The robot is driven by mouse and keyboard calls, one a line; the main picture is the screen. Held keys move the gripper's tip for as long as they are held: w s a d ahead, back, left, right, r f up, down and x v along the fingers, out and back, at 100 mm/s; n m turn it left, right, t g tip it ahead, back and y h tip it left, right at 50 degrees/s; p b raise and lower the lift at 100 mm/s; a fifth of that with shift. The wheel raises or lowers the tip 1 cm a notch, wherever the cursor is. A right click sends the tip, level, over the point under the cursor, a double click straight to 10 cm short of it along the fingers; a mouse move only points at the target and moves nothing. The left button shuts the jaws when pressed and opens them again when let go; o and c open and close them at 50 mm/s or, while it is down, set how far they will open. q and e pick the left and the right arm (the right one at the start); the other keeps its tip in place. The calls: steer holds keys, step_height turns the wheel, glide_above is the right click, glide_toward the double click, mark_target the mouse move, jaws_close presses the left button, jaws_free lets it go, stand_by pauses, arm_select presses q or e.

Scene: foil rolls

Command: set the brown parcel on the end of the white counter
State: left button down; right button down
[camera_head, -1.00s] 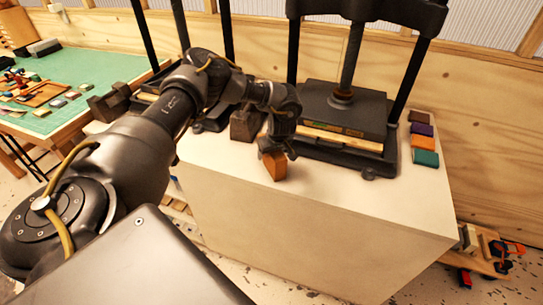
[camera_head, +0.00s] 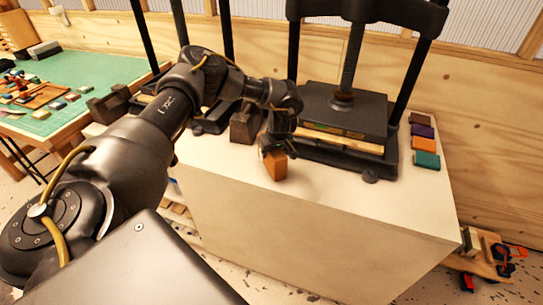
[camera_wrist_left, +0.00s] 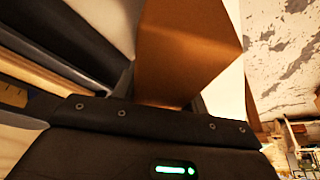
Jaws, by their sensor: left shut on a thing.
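The brown parcel (camera_head: 275,167) is a small orange-brown block at the front edge of the white counter (camera_head: 335,193), left of the counter's right end. My left gripper (camera_head: 270,149) is shut on its upper part from above. In the left wrist view the parcel (camera_wrist_left: 185,45) fills the upper middle, just beyond the gripper body, and the fingertips are mostly hidden. I cannot tell whether the parcel's underside touches the counter. My right gripper is not in view.
A black press (camera_head: 345,110) stands behind and right of the parcel. Several small coloured blocks, among them a teal one (camera_head: 426,160), line the counter's right end. A dark weight (camera_head: 243,126) sits left of the gripper. Bare counter lies in front of the press.

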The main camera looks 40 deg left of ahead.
mark_target(282, 151)
arm_select(q)
steer(key=shift+w+r+b, duration=0.1)
steer(key=shift+r+b, duration=0.5)
steer(key=shift+r, duration=0.05)
steer(key=d+r+b, duration=0.1)
steer(key=d+r, duration=0.1)
steer(key=d+r+b, duration=0.1)
steer(key=d+r, duration=0.1)
steer(key=r, duration=0.1)
steer(key=shift+s+d+r, duration=0.2)
steer(key=shift+d+r, duration=0.05)
steer(key=shift+d, duration=0.1)
steer(key=s+d+r+b, duration=0.1)
steer(key=d+r, duration=0.4)
steer(key=d, duration=0.4)
steer(key=shift+d+b, duration=0.15)
steer(key=shift+b, duration=0.25)
steer(key=s+d+f+m+t+h, duration=0.2)
steer(key=s+d+m+h, duration=0.2)
steer(key=s+d+m, duration=0.5)
steer(key=s+m, duration=0.2)
steer(key=m, duration=0.1)
steer(key=shift+d+m+t, duration=0.3)
steer(key=shift+m+t, duration=0.1)
